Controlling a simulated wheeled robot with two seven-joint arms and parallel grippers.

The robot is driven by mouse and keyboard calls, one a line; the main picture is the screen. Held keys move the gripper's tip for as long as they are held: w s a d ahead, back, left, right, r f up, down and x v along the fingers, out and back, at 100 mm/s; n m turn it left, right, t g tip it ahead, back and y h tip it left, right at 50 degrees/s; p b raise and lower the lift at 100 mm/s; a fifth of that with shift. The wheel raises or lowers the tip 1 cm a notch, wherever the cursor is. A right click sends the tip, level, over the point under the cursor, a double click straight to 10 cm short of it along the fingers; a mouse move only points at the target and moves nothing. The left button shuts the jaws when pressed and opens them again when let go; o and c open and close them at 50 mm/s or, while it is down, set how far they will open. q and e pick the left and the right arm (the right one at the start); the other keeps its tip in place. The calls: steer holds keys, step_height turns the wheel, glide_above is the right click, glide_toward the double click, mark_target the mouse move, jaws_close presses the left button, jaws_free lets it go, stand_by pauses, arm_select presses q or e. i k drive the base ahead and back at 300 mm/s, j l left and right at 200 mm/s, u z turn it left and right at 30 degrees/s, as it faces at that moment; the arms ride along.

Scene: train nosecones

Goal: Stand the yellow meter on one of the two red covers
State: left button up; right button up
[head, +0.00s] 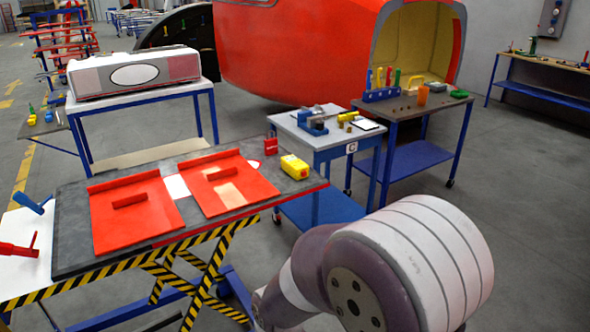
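The yellow meter (295,167) lies on the dark top of the lift table, near its far right corner. It is beside the right red cover (236,200) and appears apart from it. The left red cover (142,225) lies next to it on the same table. Both covers are flat red panels, each with a raised bar in the middle and a raised strip along the far edge. An arm of mine fills the lower right of the head view, but its gripper is out of the picture. My other gripper is not in view either.
The lift table (75,235) has striped edges. A small red block (271,146) stands behind the meter. A white board (25,270) with red and blue tools is at the left. A blue-framed table (330,139) and a tool bench (402,107) stand behind, right. Floor is open at right.

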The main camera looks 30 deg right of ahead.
mark_target(127, 227)
steer(key=i+l, duration=0.15)
steer(key=l, duration=0.25)
steer(key=i+l, duration=0.2)
steer(key=l, duration=0.2)
steer(key=i+l, duration=0.15)
steer(key=l, duration=0.25)
steer(key=i+l, duration=0.2)
steer(key=l, duration=0.2)
